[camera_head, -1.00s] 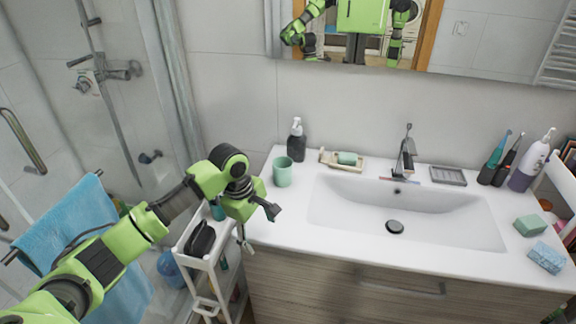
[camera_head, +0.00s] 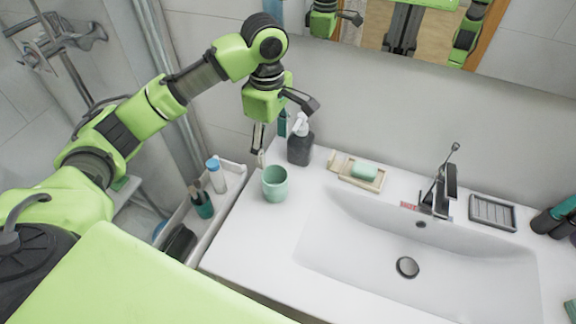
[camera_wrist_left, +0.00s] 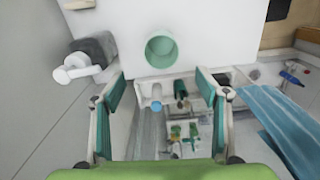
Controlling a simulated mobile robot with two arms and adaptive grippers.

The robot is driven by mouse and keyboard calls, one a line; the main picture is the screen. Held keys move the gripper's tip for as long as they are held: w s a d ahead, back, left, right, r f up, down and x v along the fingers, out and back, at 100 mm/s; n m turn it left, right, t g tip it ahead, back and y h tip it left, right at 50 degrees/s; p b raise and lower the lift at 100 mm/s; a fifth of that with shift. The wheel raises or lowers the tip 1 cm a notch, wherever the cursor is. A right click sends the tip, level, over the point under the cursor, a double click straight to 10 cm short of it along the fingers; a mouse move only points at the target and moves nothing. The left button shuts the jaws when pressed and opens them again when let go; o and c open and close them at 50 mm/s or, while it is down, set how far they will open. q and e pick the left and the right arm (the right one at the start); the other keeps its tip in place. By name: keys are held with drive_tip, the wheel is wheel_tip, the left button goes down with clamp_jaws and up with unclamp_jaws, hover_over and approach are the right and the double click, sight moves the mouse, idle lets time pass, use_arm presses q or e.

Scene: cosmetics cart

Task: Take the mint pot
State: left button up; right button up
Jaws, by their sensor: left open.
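A mint-green round pot (camera_head: 275,184) stands upright on the left end of the white washbasin counter, its open top facing up. In the left wrist view the mint pot (camera_wrist_left: 161,51) shows just beyond the fingertips, roughly midway between them, with its round opening visible. My left gripper (camera_head: 271,150) is above and behind the pot in the head view, apart from it. In the left wrist view my left gripper (camera_wrist_left: 159,84) has its two fingers spread wide with nothing between them. My right gripper is not in view.
A dark soap dispenser (camera_head: 300,143) stands close behind the pot. A soap dish (camera_head: 347,171) lies to its right, then the basin (camera_head: 395,225) and tap (camera_head: 441,187). A white cart (camera_head: 211,238) at left holds a blue-capped bottle (camera_head: 216,176) and a teal cup (camera_head: 201,206).

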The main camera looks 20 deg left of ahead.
sight(272, 168)
use_arm(q)
drive_tip(key=f+p, duration=0.1)
drive_tip(key=f, duration=0.3)
drive_tip(key=f+p, duration=0.1)
drive_tip(key=f, duration=0.3)
drive_tip(key=shift+s+f, duration=0.2)
drive_tip(key=shift+f, duration=0.1)
drive_tip(key=f, duration=0.1)
drive_tip(key=f+p, duration=0.1)
drive_tip(key=f, duration=0.1)
drive_tip(key=shift+w+d+f+p, duration=0.1)
drive_tip(key=shift+d+f+p, duration=0.15)
drive_tip(key=shift+f+p, duration=0.1)
drive_tip(key=shift+f, duration=0.5)
drive_tip(key=c, duration=1.4)
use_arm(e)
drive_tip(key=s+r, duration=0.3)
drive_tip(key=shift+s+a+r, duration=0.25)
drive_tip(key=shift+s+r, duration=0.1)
